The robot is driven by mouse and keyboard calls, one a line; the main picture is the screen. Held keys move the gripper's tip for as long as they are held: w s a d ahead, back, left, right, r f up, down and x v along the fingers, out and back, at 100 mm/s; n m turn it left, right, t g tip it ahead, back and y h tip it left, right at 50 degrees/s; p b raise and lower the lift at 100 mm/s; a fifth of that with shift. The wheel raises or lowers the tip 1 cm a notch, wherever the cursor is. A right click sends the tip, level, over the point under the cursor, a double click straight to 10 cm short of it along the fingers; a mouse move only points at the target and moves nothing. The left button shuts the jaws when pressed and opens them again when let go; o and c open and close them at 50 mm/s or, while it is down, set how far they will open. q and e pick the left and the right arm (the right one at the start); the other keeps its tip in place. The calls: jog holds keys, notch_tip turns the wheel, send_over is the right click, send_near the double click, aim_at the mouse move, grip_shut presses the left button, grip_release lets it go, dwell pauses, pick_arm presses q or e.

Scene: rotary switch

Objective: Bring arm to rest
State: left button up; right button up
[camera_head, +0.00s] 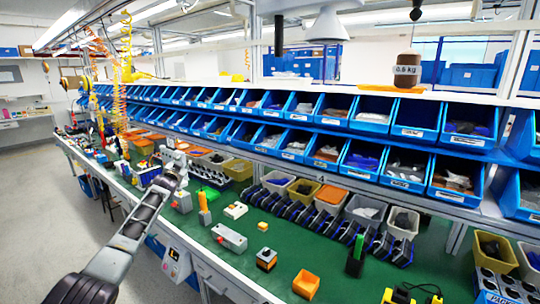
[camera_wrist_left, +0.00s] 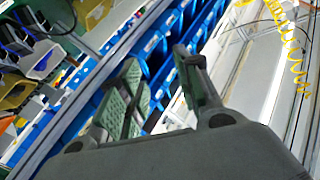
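My left arm comes in from the lower left in the head view and reaches out over the workbench (camera_head: 330,262). Its gripper (camera_head: 174,160) is at the far end of the arm, small and partly hidden by the wrist. In the left wrist view the two fingers of my left gripper (camera_wrist_left: 160,95) stand apart, with nothing between them. Blue bins show behind the fingers there. My right gripper is not in view.
Two rows of blue bins (camera_head: 402,167) run along the back of the bench. An orange block (camera_head: 306,284), a white block (camera_head: 235,210) and a green and black tool (camera_head: 356,255) stand on the bench. Open floor (camera_head: 40,205) lies at the left.

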pick_arm(q)
jog(key=s+d+f+n+g, duration=0.15)
jog(key=s+f, duration=0.35)
jog(key=f, duration=1)
jog(key=s+d+f+g, duration=0.1)
jog(key=s+f+g, duration=0.35)
jog(key=f, duration=0.95)
jog(key=s+d+f, duration=0.1)
jog(key=s+f, duration=0.6)
jog(key=f, duration=0.8)
jog(key=s+d+f+g+h, duration=0.1)
jog(key=s+d+f+g, duration=0.1)
jog(key=s+f, duration=1.1)
jog(key=s+d+f+g, duration=0.2)
jog(key=s+f, duration=0.8)
jog(key=s, duration=0.4)
jog(key=s+d+f+g, duration=0.3)
jog(key=s+f, duration=0.7)
jog(key=s, duration=0.4)
jog(key=s+d+f+g, duration=0.1)
jog(key=s+f, duration=0.2)
jog(key=s, duration=1.3)
jog(key=s+d+f+g, duration=0.1)
jog(key=s+f+g, duration=0.1)
jog(key=s, duration=1.3)
jog(key=shift+s+f+n+g+h, duration=0.35)
jog(key=shift+f+n+h, duration=0.1)
jog(key=shift+f, duration=0.4)
jog(key=shift+w, duration=0.15)
